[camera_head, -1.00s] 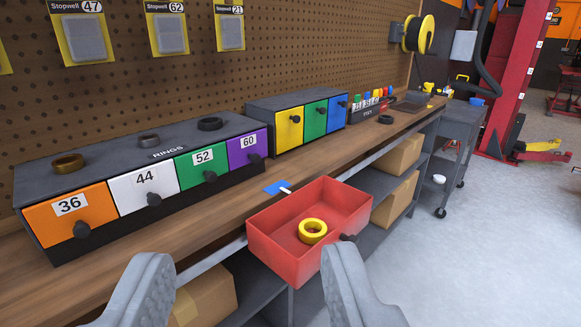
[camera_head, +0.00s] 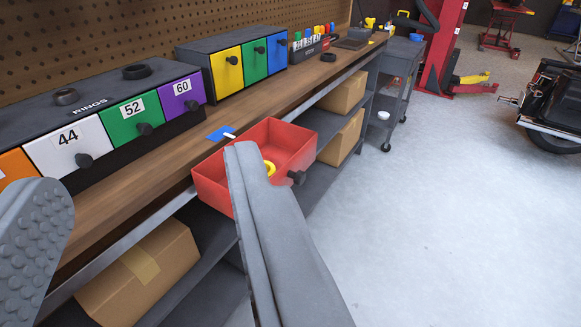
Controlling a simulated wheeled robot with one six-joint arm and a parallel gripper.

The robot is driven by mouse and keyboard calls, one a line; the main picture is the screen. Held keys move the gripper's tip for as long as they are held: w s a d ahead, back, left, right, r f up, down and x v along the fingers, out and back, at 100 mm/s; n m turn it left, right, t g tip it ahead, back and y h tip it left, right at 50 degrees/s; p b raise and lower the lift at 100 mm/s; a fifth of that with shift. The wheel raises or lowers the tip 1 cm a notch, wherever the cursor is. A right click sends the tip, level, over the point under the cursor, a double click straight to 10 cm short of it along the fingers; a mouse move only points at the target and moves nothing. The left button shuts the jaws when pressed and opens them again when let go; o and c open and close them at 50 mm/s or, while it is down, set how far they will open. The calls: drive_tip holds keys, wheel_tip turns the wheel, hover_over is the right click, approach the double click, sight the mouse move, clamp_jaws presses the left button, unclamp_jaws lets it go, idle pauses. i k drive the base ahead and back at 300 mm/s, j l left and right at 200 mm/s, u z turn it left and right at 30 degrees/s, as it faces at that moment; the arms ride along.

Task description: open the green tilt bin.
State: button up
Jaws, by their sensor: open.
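Two green bin fronts show, and I cannot tell which one the task means. One green front (camera_head: 132,118), marked 52, is in the RINGS unit (camera_head: 95,105) and has a dark knob (camera_head: 144,129). The other green front (camera_head: 254,61) sits between yellow and blue in the farther unit, also with a dark knob (camera_head: 259,50). Both fronts look closed. My gripper (camera_head: 142,172) is open, with nothing between its fingers. It is in front of the bench, nearer the camera than both units. Its right finger hides part of a red drawer (camera_head: 210,185).
The red drawer juts out past the bench edge with a yellow ring (camera_head: 269,168) inside. Cardboard boxes (camera_head: 140,270) sit on the shelf below. The floor at right is clear, with a motorcycle (camera_head: 555,110) beyond.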

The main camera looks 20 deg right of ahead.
sight(253, 53)
drive_tip(key=i+l, duration=0.1)
drive_tip(key=l, duration=0.2)
drive_tip(key=i+l, duration=0.15)
drive_tip(key=l, duration=0.15)
drive_tip(key=i+l+u, duration=0.1)
drive_tip(key=l, duration=0.2)
drive_tip(key=i+l, duration=0.1)
drive_tip(key=l, duration=0.25)
